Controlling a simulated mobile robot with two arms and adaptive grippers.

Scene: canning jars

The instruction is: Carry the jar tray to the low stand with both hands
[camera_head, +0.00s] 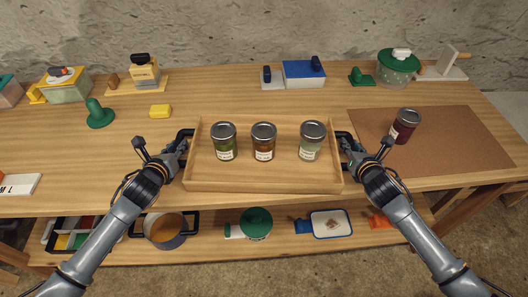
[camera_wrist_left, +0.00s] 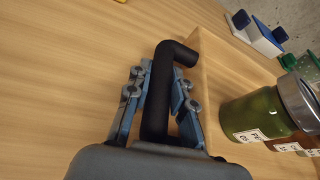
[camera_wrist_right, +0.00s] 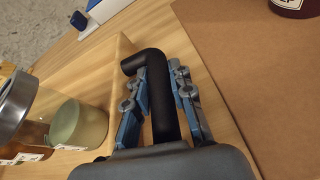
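The wooden jar tray (camera_head: 265,183) is at the front middle of the bench, level, with three lidded jars standing upright in it: a dark green one (camera_head: 224,142), an orange-brown one (camera_head: 263,142) and a pale green one (camera_head: 311,141). I cannot tell whether the tray touches the bench top. My left gripper (camera_wrist_left: 160,80) is shut on the tray's black left handle (camera_wrist_left: 156,110). My right gripper (camera_wrist_right: 160,75) is shut on the black right handle (camera_wrist_right: 161,105). No low stand can be made out for sure.
A brown mat (camera_head: 455,140) on the right holds a dark red jar (camera_head: 405,127). A yellow block (camera_head: 160,111) and a green object (camera_head: 99,115) lie left of the tray. A lower shelf holds a pan (camera_head: 165,230) and other items.

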